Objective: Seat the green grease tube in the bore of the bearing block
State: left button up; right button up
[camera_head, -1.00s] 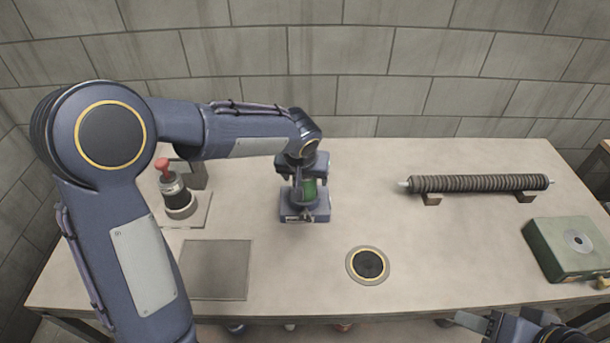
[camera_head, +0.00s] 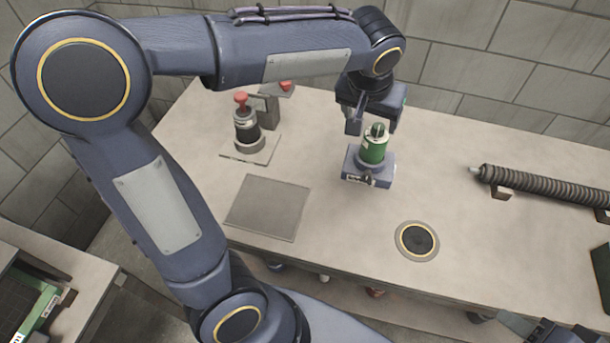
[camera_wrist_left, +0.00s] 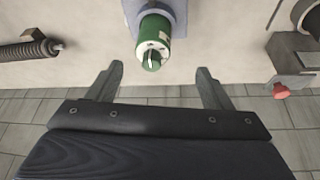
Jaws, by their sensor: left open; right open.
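The green grease tube (camera_head: 375,145) stands upright in the blue bearing block (camera_head: 368,167) on the table, its lower part hidden inside the block. It also shows in the left wrist view (camera_wrist_left: 153,38), with the block (camera_wrist_left: 172,8) behind it. My left gripper (camera_head: 372,125) is open and empty, just above and behind the tube. In the left wrist view its two fingers (camera_wrist_left: 164,75) are spread apart, and the tube's top lies beyond them, untouched. My right gripper (camera_head: 525,325) shows only in part at the bottom right edge of the head view.
A black device with a red knob (camera_head: 246,125) stands on a plate left of the block. A grey square plate (camera_head: 268,207) and a dark round disc (camera_head: 417,240) lie nearer the front edge. A ribbed roller (camera_head: 545,185) rests on supports at right.

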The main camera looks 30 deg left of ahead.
pick_arm(q)
jog(key=s+a+f+h, duration=0.2)
jog(key=s, duration=0.9)
jog(key=s+a+f+t+h, duration=0.1)
jog(key=s+a+f, duration=0.2)
jog(key=s, duration=0.8)
jog(key=shift+s+n+h, duration=0.2)
jog(key=shift+n+h, duration=0.2)
pick_arm(e)
jog(key=shift+s, duration=0.1)
pick_arm(q)
jog(key=shift+f, duration=0.1)
jog(key=shift+r+p, duration=0.8)
pick_arm(e)
jog(key=shift+r, duration=0.8)
jog(key=shift+c, duration=0.2)
